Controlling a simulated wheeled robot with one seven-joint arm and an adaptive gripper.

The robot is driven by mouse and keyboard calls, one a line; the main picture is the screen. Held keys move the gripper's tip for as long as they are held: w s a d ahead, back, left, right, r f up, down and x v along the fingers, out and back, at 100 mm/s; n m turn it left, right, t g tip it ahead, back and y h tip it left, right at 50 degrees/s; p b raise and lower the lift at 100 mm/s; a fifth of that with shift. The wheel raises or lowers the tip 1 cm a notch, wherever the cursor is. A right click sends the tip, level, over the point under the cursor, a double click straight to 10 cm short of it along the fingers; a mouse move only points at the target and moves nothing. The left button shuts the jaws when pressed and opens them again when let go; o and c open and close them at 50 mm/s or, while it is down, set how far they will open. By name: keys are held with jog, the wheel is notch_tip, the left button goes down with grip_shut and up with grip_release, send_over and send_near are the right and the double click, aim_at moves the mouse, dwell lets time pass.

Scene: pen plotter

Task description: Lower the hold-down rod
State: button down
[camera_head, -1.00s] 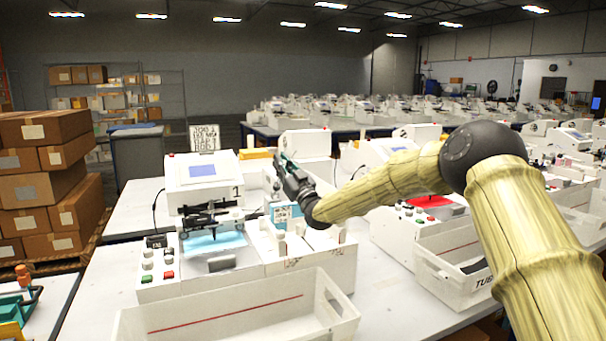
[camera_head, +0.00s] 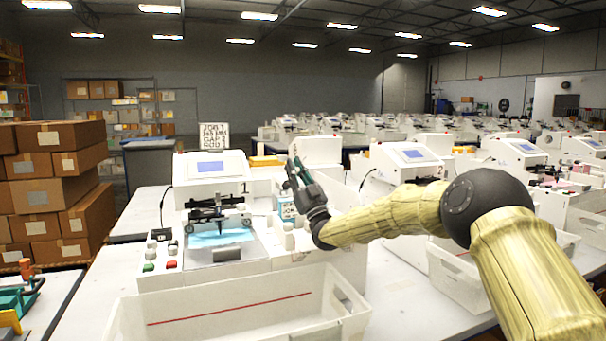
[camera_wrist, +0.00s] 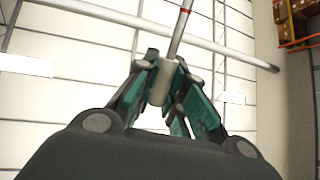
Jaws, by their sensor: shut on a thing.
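The pen plotter (camera_head: 210,170), labelled 1, stands on the white table with a small screen on top. A dark carriage and bar (camera_head: 215,212) cross above light blue paper (camera_head: 205,239). I cannot clearly pick out the hold-down rod at this size. My gripper (camera_head: 294,168) is raised to the right of the plotter, apart from its carriage, fingers pointing up. In the wrist view my gripper (camera_wrist: 166,88) is shut on a white cylindrical piece (camera_wrist: 161,84). A thin grey shaft with a red band (camera_wrist: 183,14) runs up from it. I cannot tell whether this belongs to the hold-down rod.
A white bin with a red line (camera_head: 240,310) stands in front of the plotter. Control buttons (camera_head: 160,250) are at its front left. Another plotter (camera_head: 405,160) and bin (camera_head: 455,275) are to the right. Stacked cartons (camera_head: 50,185) stand at the left.

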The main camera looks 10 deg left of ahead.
jog(key=shift+d+r, duration=0.25)
jog(key=shift+r, duration=0.05)
jog(key=c, duration=1.8)
grip_release()
jog(key=o, duration=0.3)
jog(key=shift+s+d+r, duration=0.2)
jog(key=shift+s+d, duration=0.1)
jog(key=shift+s, duration=0.05)
jog(key=shift+o, duration=0.2)
jog(key=shift+w+a+f, duration=0.1)
jog(key=shift+a+f, duration=0.25)
jog(key=shift+a, duration=0.05)
jog(key=v, duration=0.7)
jog(key=shift+f, duration=0.2)
jog(key=shift+d, duration=0.1)
